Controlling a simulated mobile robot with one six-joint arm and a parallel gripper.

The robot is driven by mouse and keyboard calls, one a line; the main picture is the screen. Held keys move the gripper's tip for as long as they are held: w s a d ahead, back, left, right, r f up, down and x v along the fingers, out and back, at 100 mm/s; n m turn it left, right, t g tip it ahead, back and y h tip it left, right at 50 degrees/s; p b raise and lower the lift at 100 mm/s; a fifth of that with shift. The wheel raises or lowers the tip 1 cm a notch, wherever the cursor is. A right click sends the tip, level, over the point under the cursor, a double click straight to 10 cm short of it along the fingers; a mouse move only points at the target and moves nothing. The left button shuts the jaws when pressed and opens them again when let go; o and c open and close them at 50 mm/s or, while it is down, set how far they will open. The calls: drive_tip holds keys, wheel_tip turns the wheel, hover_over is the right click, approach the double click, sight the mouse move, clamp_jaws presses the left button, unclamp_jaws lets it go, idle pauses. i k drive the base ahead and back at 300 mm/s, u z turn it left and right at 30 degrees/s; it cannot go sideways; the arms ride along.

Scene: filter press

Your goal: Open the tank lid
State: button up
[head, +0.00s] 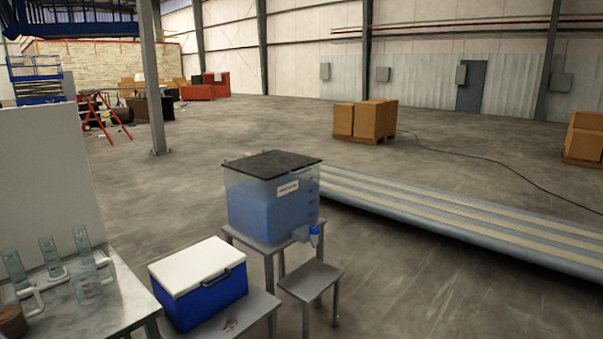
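The tank (272,212) is a clear box holding blue liquid, with a small white label on its front. It stands on a grey stand in the middle of the head view. Its dark flat lid (272,164) lies across the top and looks shut. A blue and white tap (309,234) sticks out low on the tank's right side. My gripper is not in view.
A blue cooler with a white lid (198,279) sits on a low grey table in front of the tank. A grey stool (310,281) stands below the tap. Glass cylinders (50,253) stand on a bench at left. A long ribbed platform (440,207) runs behind right.

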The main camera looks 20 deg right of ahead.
sight(269, 165)
drive_tip(key=u, duration=0.1)
drive_tip(key=i, duration=1)
drive_tip(key=u, duration=0.15)
